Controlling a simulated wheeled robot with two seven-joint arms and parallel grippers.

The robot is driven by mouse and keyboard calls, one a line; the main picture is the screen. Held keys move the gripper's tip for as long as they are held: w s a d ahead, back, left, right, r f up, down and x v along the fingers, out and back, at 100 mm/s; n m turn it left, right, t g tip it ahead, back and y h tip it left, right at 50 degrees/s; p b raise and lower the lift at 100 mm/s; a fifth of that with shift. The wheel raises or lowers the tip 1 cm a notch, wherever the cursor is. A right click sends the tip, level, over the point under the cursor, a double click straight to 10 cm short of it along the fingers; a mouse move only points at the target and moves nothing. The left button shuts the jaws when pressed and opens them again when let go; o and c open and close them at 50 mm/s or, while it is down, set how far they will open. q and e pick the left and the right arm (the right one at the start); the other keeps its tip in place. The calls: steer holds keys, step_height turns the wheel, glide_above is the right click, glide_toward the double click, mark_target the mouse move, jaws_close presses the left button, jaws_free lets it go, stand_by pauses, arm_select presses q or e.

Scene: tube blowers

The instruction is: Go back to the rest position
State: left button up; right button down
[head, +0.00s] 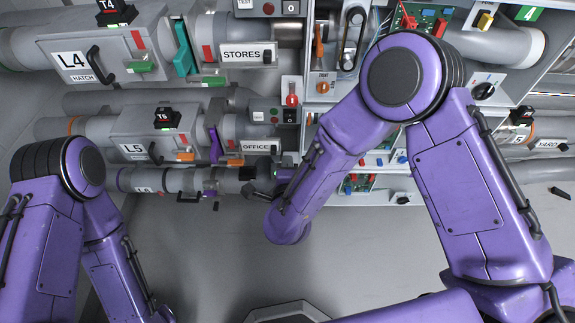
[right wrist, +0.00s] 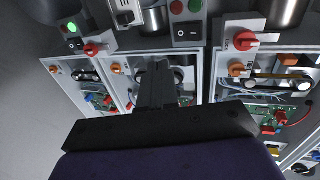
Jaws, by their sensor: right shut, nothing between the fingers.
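My right gripper (head: 258,180) is near the middle of the head view, in front of the tube and panel wall, below the OFFICE label. Its dark fingers are together and hold nothing. In the right wrist view, the closed fingers (right wrist: 154,85) point up toward a row of open grey control boxes. My right arm is bent, with its elbow high in the head view. My left arm is at the left, folded downward; its gripper is outside the head view.
Tube line L4 (head: 72,60) and tube line L5 (head: 133,150), with hatch handles, stand at the left. An open panel (head: 318,88) with switches and circuit boards is behind my right arm.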

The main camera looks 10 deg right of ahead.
steer(key=shift+d, duration=0.1)
stand_by(0.4)
steer(key=s+d+f+n+g+y, duration=0.1)
steer(key=s+d+f+n+g, duration=0.25)
steer(key=f+n, duration=0.2)
steer(key=s+d+f+n+g+y, duration=0.1)
steer(key=s+d+f+n+g, duration=0.1)
steer(key=s+d+f+n, duration=0.3)
steer(key=s+d+f+n+g+h, duration=0.1)
steer(key=s+d+f+g, duration=0.1)
steer(key=s, duration=0.4)
steer(key=s+d+f+n+g, duration=0.1)
steer(key=s+d+f, duration=0.3)
steer(key=s+d, duration=0.2)
steer(key=s+d+f+n+g+h, duration=0.1)
steer(key=s+d+f+g, duration=0.1)
steer(key=s+d, duration=0.3)
steer(key=shift+s+f+g+h, duration=0.35)
steer(key=shift+s+f, duration=0.3)
steer(key=shift+s, duration=0.2)
